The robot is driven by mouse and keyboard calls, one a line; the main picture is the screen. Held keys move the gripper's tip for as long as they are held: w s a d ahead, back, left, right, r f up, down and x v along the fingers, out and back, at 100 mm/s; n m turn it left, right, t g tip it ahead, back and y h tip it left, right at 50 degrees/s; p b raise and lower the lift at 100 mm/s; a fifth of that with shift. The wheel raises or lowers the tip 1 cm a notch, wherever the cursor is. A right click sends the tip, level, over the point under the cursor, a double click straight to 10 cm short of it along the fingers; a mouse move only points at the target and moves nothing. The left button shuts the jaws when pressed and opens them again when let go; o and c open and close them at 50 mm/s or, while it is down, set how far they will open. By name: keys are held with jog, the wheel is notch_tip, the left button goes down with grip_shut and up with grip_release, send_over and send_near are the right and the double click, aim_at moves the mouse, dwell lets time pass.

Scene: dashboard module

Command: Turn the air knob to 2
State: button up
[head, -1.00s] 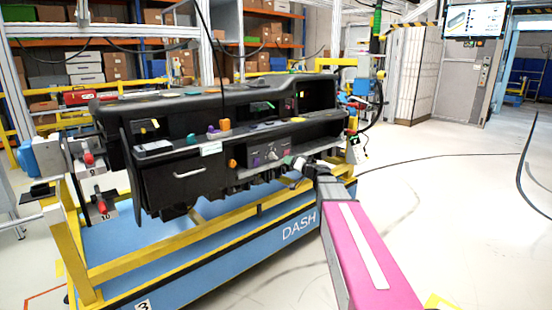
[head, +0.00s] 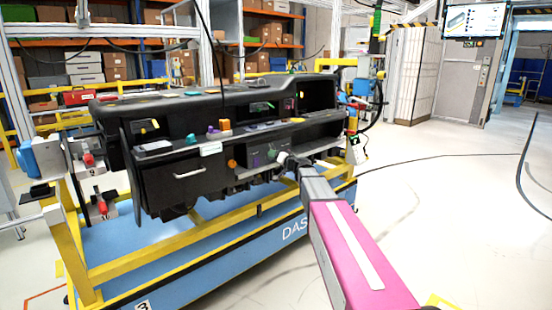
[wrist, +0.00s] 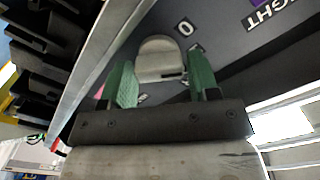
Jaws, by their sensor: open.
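A pale grey knob (wrist: 160,58) with a rounded top sits on the dark panel (wrist: 225,62) in the wrist view. A label "0" (wrist: 185,28) is beside it, and other marks are partly hidden by my fingers. My gripper (wrist: 160,76) is open, with one green finger on each side of the knob; I cannot tell if either touches it. In the head view my gripper (head: 276,155) is at the dashboard's control panel (head: 248,170) and hides the knob.
A purple patch with an upside-down "LIGHT" label (wrist: 275,14) is at the upper right of the wrist view. An orange knob (head: 232,163) is left on the panel. A metal-coloured ledge (wrist: 100,60) runs close to my left finger.

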jog(key=c, duration=0.6)
jog(key=shift+c, duration=0.2)
jog(key=shift+m, duration=0.3)
jog(key=m, duration=0.4)
jog(key=shift+f+m, duration=0.1)
jog(key=shift+m, duration=0.2)
jog(key=m, duration=0.4)
jog(key=shift+d+f+m, duration=0.1)
jog(key=shift+f+m, duration=0.05)
jog(key=shift+m, duration=0.25)
jog(key=o, duration=0.6)
jog(key=shift+o, duration=0.2)
